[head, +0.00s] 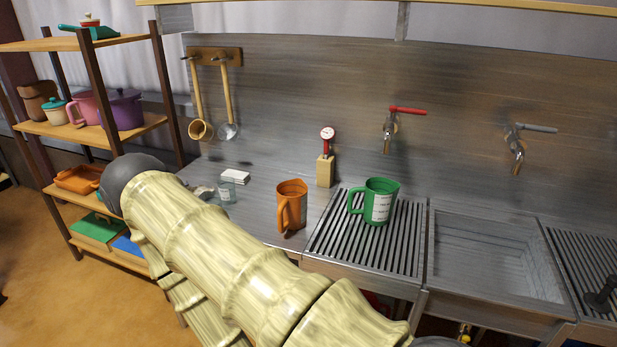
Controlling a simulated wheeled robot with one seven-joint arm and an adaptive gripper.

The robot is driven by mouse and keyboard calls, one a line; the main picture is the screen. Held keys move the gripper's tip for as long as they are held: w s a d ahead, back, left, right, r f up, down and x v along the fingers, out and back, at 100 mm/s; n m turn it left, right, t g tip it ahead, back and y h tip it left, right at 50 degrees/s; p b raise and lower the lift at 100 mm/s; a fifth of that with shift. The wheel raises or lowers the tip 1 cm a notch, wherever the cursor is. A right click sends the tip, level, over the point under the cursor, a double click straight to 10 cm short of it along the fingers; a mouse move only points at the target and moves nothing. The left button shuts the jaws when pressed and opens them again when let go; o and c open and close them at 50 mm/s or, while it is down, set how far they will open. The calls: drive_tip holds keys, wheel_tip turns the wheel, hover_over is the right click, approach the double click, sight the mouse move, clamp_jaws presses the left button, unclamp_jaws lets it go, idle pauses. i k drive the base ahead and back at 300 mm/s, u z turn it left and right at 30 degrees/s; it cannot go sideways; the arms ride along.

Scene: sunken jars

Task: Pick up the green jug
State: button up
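The green jug (375,202) stands upright on the slatted drain rack, right of the picture's middle. Its handle points left and a white label shows on its front. My arm crosses the lower middle of the head view, in front of and to the left of the jug. My gripper cannot be made out in this view.
An orange jug (292,205) stands left of the drain rack (327,240). A dial gauge on a wooden block (326,170) stands behind. A loaded shelf (150,122) stands at left.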

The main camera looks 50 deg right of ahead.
sight(380, 194)
drive_tip(key=u, duration=0.15)
drive_tip(key=i, duration=1.4)
drive_tip(key=z, duration=2.1)
